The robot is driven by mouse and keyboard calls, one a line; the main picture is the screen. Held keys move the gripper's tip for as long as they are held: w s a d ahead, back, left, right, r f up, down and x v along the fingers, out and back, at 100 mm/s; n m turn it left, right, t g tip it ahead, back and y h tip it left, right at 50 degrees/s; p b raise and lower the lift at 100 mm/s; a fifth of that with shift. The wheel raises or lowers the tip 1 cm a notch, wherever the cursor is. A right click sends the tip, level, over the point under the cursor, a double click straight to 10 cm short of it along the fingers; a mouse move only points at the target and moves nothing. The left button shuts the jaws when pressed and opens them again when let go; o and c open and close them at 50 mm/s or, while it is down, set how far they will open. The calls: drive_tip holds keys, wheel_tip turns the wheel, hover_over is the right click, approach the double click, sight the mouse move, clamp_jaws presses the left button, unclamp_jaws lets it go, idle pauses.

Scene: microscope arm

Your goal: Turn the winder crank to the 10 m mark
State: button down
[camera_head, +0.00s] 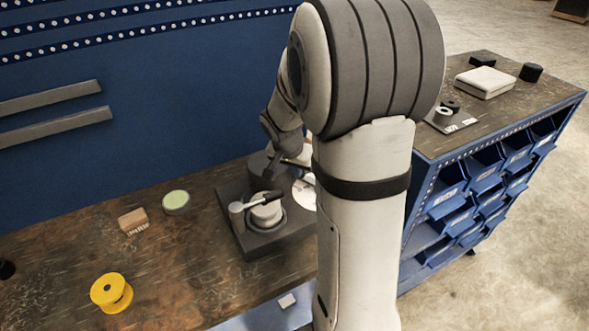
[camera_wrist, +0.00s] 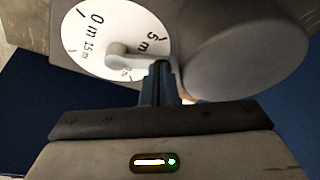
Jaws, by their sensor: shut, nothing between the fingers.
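The winder (camera_head: 262,240) stands on the bench as a dark base with a pale drum and a dark-gripped lever on top. Its white round dial (camera_head: 304,194) is partly hidden behind my arm. In the wrist view the dial (camera_wrist: 78,40) shows 0 m, 15 m and 5 m, plus a partly covered mark at its lower edge. A grey crank (camera_wrist: 118,50) reaches from the dial's middle toward my fingers. My gripper (camera_wrist: 160,68) is shut and empty beside the crank's outer end; I cannot tell whether they touch.
A large grey rounded body (camera_wrist: 245,50) fills the wrist view's right side, close to my fingers. A yellow spool (camera_head: 111,293), a brown block (camera_head: 133,221) and a green-topped round tin (camera_head: 176,202) sit left. A blue bin cabinet (camera_head: 470,190) stands right.

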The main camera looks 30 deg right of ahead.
drive_tip(key=shift+w, duration=0.1)
drive_tip(key=shift+w+d+f+b, duration=0.15)
drive_tip(key=shift+b, duration=0.35)
drive_tip(key=shift+w+d, duration=0.1)
drive_tip(key=shift+w, duration=0.05)
drive_tip(key=shift+r, duration=0.2)
